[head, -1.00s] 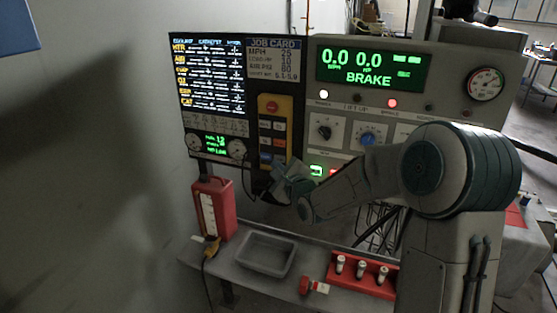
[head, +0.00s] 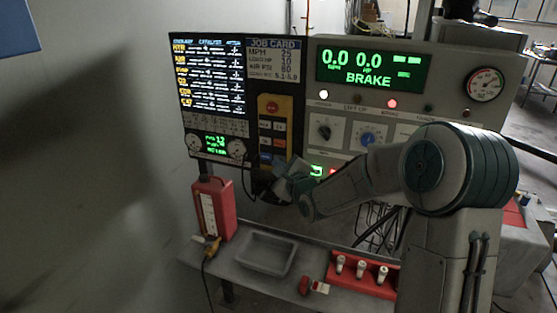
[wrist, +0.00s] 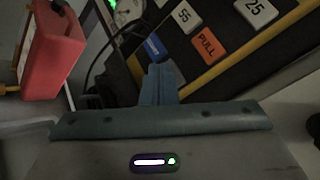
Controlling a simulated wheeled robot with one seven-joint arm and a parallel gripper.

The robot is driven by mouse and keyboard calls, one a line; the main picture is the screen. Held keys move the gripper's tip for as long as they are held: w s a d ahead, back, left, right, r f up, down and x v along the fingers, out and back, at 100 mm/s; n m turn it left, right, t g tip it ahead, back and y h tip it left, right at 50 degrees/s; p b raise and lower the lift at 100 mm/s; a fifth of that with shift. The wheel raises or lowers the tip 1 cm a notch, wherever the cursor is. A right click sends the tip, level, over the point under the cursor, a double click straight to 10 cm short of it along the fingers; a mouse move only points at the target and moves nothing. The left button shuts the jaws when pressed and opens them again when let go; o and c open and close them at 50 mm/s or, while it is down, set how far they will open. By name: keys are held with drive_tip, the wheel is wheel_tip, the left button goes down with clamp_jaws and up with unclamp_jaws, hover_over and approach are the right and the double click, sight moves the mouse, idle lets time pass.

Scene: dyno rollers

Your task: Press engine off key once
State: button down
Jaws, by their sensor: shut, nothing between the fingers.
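The key panel (head: 259,120) is a dark upright strip with a yellow top and a red round button (head: 272,106). Below are small white, red and blue keys; no engine off label is readable. In the wrist view, a blue key (wrist: 153,47), a red PULL key (wrist: 208,41) and white keys marked 55 (wrist: 184,14) and 25 (wrist: 256,8) show. My gripper (wrist: 160,70) is shut and empty, its tips just below the blue key in the picture; I cannot tell whether they touch. In the head view my gripper (head: 268,183) is at the panel's lower end.
A lit screen (head: 208,75) is left of the keys, and a console with a BRAKE display (head: 372,68) is right. Below are a red container (head: 214,208), a grey tray (head: 266,252) and a red rack (head: 362,275) on a bench. A black cable hangs near the gripper.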

drive_tip(key=shift+w+d, duration=0.1)
drive_tip(key=shift+w, duration=0.15)
idle(0.3)
drive_tip(key=shift+s, duration=0.1)
drive_tip(key=shift+s+a, duration=0.25)
drive_tip(key=shift+s, duration=0.45)
drive_tip(key=s, duration=0.1)
drive_tip(key=s+a, duration=0.1)
drive_tip(key=s, duration=0.2)
drive_tip(key=shift+s+a+b, duration=0.35)
drive_tip(key=shift+a+b, duration=0.05)
idle(0.6)
